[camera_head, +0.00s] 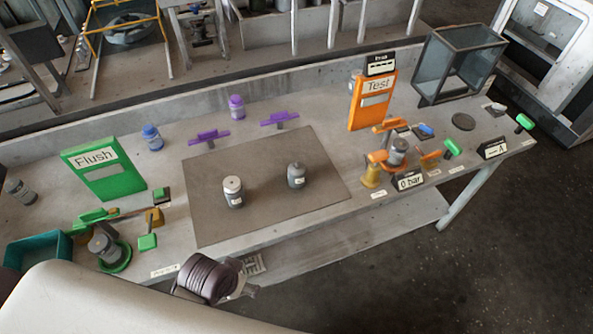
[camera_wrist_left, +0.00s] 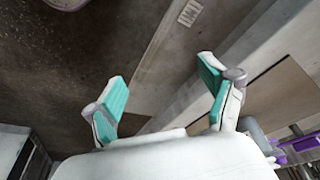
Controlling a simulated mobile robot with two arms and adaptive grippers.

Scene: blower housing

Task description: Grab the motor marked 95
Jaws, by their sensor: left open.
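Several small motors stand on the bench. A white-topped motor (camera_head: 232,190) and a grey motor (camera_head: 296,175) stand upright on the brown mat (camera_head: 265,215). A blue motor (camera_head: 152,137) and a purple motor (camera_head: 236,107) stand behind it. A grey motor (camera_head: 18,190) is at the far left, another (camera_head: 103,247) sits in the green fixture, and another (camera_head: 397,150) in the orange fixture. Their number labels are too small to read. My left gripper (camera_wrist_left: 163,72) is open and empty in the wrist view, away from the motors. My right gripper is not in view.
The green Flush sign (camera_head: 104,170) and orange Test sign (camera_head: 371,100) stand upright. Two purple holders (camera_head: 209,137) (camera_head: 279,119) lie behind the mat. A teal bin (camera_head: 38,250) is at the left and a glass box (camera_head: 458,62) at the back right. The mat's front is clear.

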